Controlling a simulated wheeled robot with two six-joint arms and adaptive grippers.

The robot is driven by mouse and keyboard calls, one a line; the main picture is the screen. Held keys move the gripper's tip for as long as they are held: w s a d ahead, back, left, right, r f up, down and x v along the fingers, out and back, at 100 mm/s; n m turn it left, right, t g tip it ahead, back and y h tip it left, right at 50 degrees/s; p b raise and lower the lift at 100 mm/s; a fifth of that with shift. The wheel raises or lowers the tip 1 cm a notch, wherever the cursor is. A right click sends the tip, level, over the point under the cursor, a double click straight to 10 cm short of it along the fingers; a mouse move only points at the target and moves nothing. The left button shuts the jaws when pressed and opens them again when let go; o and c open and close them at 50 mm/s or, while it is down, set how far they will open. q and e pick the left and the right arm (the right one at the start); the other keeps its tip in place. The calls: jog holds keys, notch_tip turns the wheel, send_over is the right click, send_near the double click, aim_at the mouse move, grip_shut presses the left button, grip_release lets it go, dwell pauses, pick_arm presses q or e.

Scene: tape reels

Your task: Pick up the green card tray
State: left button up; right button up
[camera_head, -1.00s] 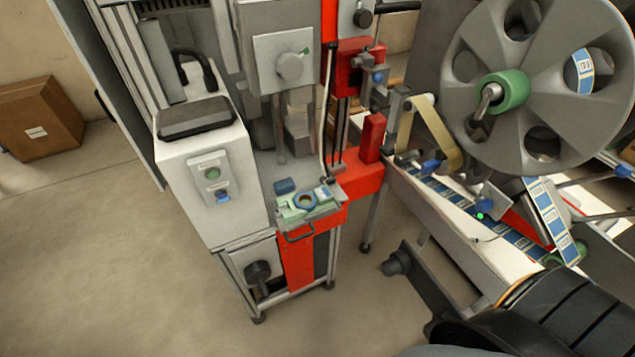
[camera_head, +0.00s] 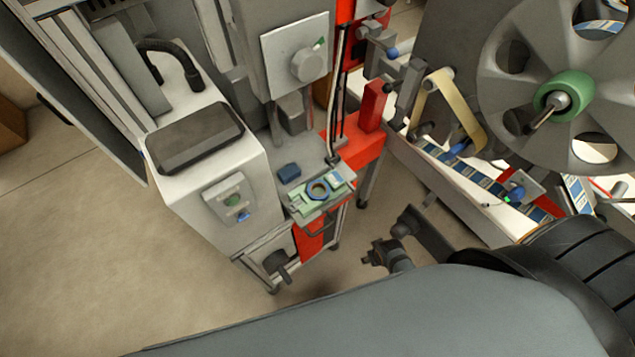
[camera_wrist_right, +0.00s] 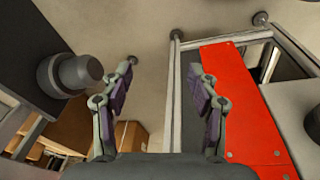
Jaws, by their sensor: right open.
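The green card tray (camera_head: 306,206) is a pale green, shallow piece on the small shelf at the front of the red and grey machine, in the middle of the head view. A blue-rimmed ring and a small blue-and-white card lie on it. A thin dark handle shows at its front edge. My right gripper (camera_wrist_right: 161,85) is open and empty in the right wrist view, its fingers wide apart over the floor beside a red panel. The tray is not recognisable in that view. My left gripper is not in view.
A red block (camera_head: 372,105) and a large grey reel (camera_head: 590,75) are to the right.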

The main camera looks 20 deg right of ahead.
jog(key=w+a+r+p, duration=0.1)
jog(key=w+r+p, duration=0.15)
jog(key=r, duration=0.65)
jog(key=w+a+r+p, duration=0.15)
jog(key=w+r, duration=0.25)
jog(key=r, duration=0.6)
notch_tip(320, 180, up, 16)
jog(key=m+g+p, duration=0.2)
jog(key=m+p, duration=0.2)
jog(key=m, duration=1.1)
send_over(332, 180)
jog(key=shift+y, duration=0.4)
jog(key=f, duration=0.3)
jog(key=f+p, duration=0.1)
jog(key=f, duration=0.1)
jog(key=shift+w+a+f, duration=0.1)
jog(key=shift+a+f, duration=0.15)
jog(key=shift+f, duration=0.05)
jog(key=f, duration=0.3)
jog(key=f+p, duration=0.1)
jog(key=shift+d+f, duration=0.3)
jog(key=shift+f, duration=0.35)
jog(key=shift+r, duration=0.1)
jog(key=c, duration=1.1)
jog(key=shift+o, duration=0.2)
jog(key=shift+r, duration=0.1)
